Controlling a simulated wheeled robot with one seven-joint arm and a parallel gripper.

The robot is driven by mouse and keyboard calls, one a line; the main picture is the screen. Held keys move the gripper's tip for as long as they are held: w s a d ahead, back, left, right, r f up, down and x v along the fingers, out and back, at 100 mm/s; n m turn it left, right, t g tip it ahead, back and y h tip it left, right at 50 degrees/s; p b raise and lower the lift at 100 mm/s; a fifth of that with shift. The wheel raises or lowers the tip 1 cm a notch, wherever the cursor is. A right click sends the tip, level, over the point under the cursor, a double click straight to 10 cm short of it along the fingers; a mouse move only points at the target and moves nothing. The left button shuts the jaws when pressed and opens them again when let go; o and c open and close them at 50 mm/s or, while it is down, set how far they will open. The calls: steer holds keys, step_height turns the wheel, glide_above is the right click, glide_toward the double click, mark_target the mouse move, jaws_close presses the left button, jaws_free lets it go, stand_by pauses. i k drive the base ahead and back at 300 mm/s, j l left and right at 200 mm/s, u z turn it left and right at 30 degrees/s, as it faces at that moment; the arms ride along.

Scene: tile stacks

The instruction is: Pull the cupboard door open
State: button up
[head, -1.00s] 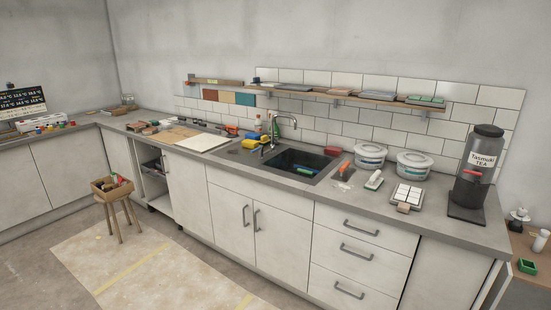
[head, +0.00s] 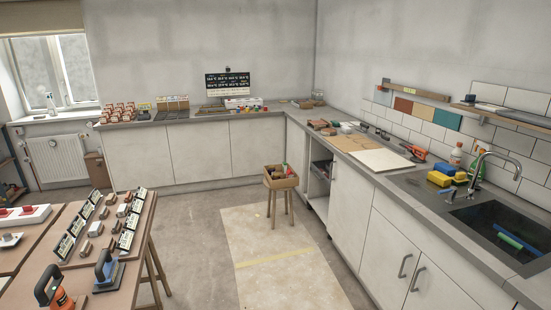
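Below the right-hand counter in the head view are pale cupboard doors. Two neighbouring doors, one left (head: 380,248) and one right (head: 440,292), carry grey bar handles, a left one (head: 404,266) and a right one (head: 417,279), side by side. Both doors look closed. A narrower front (head: 347,212) with a small handle near its top stands further left, beside an open shelf bay (head: 319,185). Plain pale fronts (head: 200,153) run under the back counter. My gripper is not in view.
A stool (head: 281,208) with a wooden box of items stands on a stained floor sheet (head: 265,255) before the open bay. A table (head: 128,270) with tools and samples fills the lower left. Grey floor (head: 190,235) between is clear.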

mark_target(351, 198)
steer(key=i+u, duration=0.45)
steer(key=i, duration=1.7)
steer(key=i+z, duration=0.2)
steer(key=i, duration=0.55)
steer(key=i+j+z, duration=0.2)
steer(key=i, duration=0.6)
steer(key=i+l+u, duration=0.35)
steer(key=i, duration=0.25)
steer(key=i+l+u, duration=0.35)
steer(key=i, duration=0.2)
